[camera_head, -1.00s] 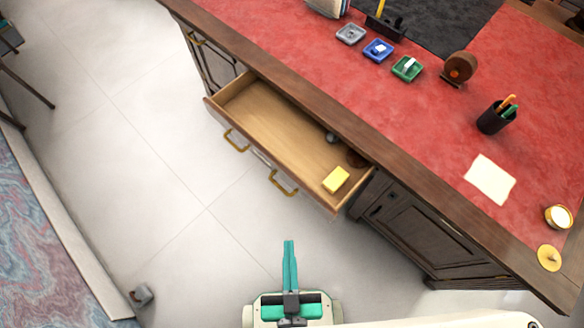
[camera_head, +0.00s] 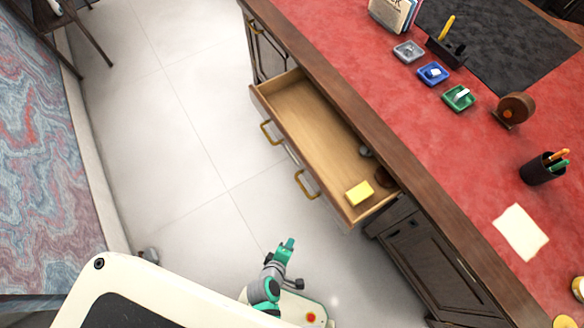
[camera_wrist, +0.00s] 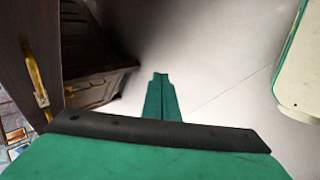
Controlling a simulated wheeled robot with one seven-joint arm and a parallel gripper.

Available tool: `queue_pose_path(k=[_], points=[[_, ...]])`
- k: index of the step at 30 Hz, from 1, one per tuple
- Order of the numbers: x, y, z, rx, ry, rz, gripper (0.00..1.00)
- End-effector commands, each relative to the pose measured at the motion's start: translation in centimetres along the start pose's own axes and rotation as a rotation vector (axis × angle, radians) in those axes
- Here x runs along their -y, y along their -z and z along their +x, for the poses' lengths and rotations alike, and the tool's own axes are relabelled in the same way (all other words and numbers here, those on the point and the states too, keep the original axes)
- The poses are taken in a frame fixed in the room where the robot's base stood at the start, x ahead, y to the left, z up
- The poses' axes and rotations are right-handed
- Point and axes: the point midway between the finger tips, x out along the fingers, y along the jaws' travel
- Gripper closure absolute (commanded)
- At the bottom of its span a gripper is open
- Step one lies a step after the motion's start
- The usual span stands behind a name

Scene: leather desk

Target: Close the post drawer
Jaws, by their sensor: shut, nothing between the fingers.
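The post drawer (camera_head: 318,128) is pulled out of the dark wooden desk (camera_head: 412,250). Its front has two brass handles, and a yellow block (camera_head: 359,193) and small dark items lie inside at the near end. My gripper (camera_head: 288,243) is over the floor, apart from the drawer and nearer the camera than its front. In the wrist view my gripper (camera_wrist: 159,80) is shut and empty, with floor beyond it. A brass handle (camera_wrist: 37,80) on a dark wooden front shows at the left of that view.
The red desktop (camera_head: 400,110) carries small trays (camera_head: 433,74), a pen cup (camera_head: 543,168), a tape roll (camera_head: 515,109) and a paper note (camera_head: 521,232). The pale floor (camera_head: 185,150) left of the drawer is clear. A marbled rug (camera_head: 35,170) lies far left.

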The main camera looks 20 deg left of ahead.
Motion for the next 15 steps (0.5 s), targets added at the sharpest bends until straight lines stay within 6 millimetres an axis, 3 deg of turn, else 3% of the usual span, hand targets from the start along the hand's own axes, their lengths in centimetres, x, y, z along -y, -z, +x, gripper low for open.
queue_pose_path(k=[3, 7, 11, 15], points=[[-0.7, 1.4, 3.3, 0.113, 0.001, -0.290, 1.00], [-2.8, 3.0, 5.3, 0.266, -0.018, -0.582, 1.00], [-6.1, 5.6, 5.7, 0.441, -0.060, -0.835, 1.00], [-10.3, 9.5, 4.0, 0.652, -0.121, -1.042, 1.00]])
